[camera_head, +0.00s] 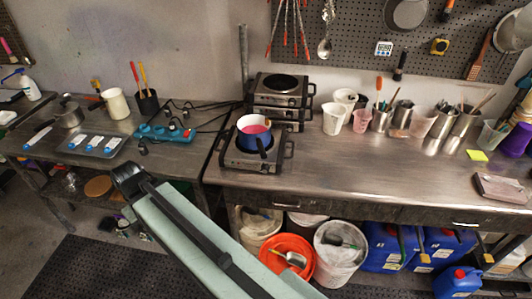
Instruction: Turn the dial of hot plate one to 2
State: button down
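A silver hot plate (237,158) with black side handles stands near the left front of the steel worktop. A blue pot (263,143) with pink contents and a dark handle sits on it. Behind it is a stack of hot plates (284,101), the top one with a bare black burner. No label shows which is hot plate one. The dials are too small to make out, and so are their settings. My pale green arm (190,235) reaches up from the bottom, apart from the hot plates. I see no gripper fingers.
White cups (334,121) and several metal containers stand right of the hot plates. A blue power strip (166,133) with black cables lies on the left table. An orange bucket (287,250) and blue canisters (436,247) stand below the worktop. The worktop's front middle is clear.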

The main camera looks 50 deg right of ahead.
aim_at(265, 168)
jog(key=u, duration=1.9)
jog(key=i, duration=2)
jog(key=z, duration=4.35)
jog(key=i, duration=1.05)
